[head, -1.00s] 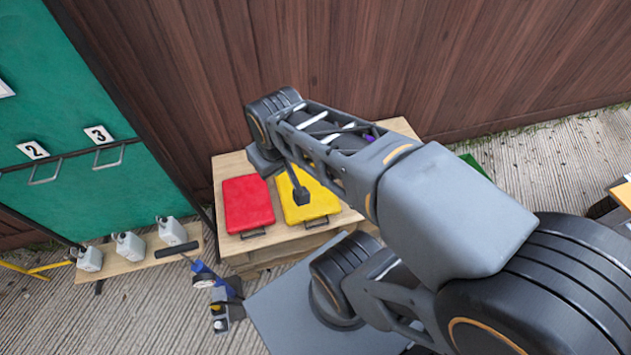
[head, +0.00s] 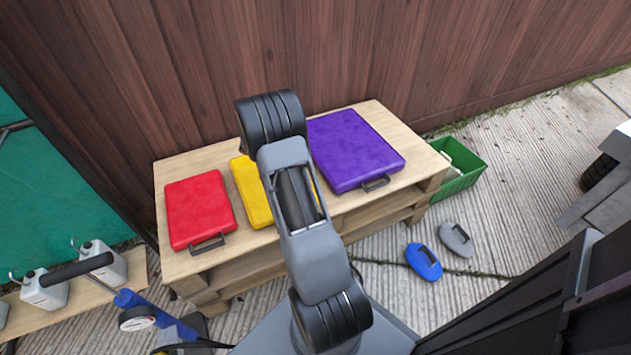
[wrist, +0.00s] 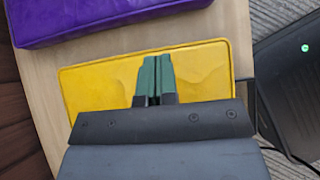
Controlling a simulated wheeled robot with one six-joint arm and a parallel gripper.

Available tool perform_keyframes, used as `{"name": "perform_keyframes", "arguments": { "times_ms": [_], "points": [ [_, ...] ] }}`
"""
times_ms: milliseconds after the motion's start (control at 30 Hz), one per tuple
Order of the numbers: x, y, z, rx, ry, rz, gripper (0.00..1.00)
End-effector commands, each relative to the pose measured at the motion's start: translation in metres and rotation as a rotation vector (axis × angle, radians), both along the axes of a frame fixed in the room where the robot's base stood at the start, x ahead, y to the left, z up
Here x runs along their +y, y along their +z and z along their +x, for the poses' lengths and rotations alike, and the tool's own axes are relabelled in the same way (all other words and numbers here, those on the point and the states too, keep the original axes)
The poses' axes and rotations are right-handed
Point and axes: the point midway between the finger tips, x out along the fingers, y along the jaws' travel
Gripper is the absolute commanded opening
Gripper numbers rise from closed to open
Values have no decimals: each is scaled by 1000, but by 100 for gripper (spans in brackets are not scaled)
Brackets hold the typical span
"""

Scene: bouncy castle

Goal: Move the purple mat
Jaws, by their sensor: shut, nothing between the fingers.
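The purple mat (head: 351,148) lies flat on the right part of a wooden pallet table, with a dark handle (head: 376,183) at its front edge. In the wrist view one long side of the purple mat (wrist: 100,18) shows at the top left. My gripper (wrist: 154,80) is shut and empty over the yellow mat (wrist: 95,80), apart from the purple mat. In the head view my arm hides my gripper and part of the yellow mat (head: 250,190).
A red mat (head: 198,210) lies left of the yellow one on the pallet table (head: 165,180). A green crate (head: 466,168) stands to the right. Blue (head: 423,262) and grey (head: 457,240) objects lie on the ground. A wooden fence (head: 330,50) closes the back.

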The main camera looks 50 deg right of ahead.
Motion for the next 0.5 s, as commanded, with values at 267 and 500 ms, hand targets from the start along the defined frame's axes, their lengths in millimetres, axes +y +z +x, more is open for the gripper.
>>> {"name": "perform_keyframes", "arguments": {
  "times_ms": [267, 500],
  "points": [
    [-27, -38, -9, 35, 19, -4, 0],
    [-52, -65, -19, 32, 17, -4, 0]
  ]
}}
